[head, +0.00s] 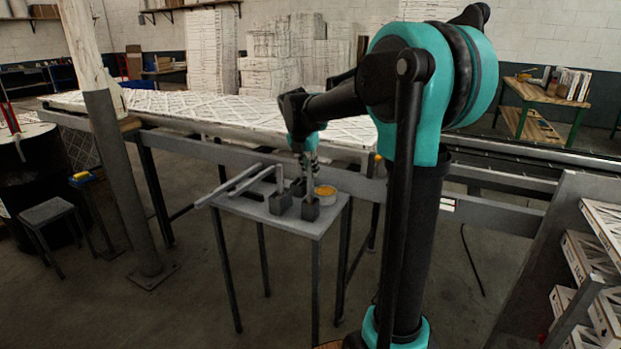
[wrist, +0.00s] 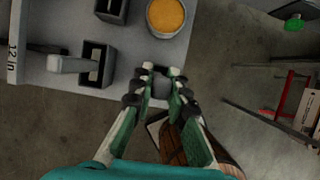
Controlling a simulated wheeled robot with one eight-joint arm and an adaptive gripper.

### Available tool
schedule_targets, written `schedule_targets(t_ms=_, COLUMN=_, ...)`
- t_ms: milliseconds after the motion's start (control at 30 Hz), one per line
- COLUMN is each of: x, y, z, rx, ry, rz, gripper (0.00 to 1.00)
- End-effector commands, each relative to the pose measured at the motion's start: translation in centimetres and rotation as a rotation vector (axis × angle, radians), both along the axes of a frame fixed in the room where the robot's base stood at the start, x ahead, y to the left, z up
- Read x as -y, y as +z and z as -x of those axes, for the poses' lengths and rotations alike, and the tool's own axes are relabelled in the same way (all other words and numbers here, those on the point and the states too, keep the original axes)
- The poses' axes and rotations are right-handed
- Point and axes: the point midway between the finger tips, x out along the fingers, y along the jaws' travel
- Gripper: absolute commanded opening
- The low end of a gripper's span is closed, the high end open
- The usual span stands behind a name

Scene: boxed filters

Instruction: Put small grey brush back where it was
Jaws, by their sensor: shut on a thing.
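My gripper (head: 309,160) points down over the front right of a small grey table (head: 262,215). In the wrist view my gripper (wrist: 163,74) is shut on the small grey brush (wrist: 160,88), which shows only partly between the fingers. In the head view the brush (head: 309,187) hangs upright below the fingers, directly over a dark grey block-shaped holder (head: 310,209). I cannot tell how deep its lower end sits in that holder. The fingers hide most of this holder in the wrist view.
A second holder (head: 280,204) with a grey handle in it stands just left; it also shows in the wrist view (wrist: 96,65). A round tin of yellow stuff (head: 325,194) stands close behind on the right. A conveyor (head: 220,112) runs behind the table.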

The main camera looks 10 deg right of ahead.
Motion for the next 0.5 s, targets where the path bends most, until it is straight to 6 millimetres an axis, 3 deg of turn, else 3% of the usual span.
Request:
schedule_targets(t_ms=200, x=0.0, y=-2.9, z=0.0, rx=0.000, ry=0.000, rz=0.000, gripper=0.00)
schedule_targets(t_ms=500, x=0.0, y=-3.2, z=0.0, rx=0.000, ry=0.000, rz=0.000, gripper=0.00)
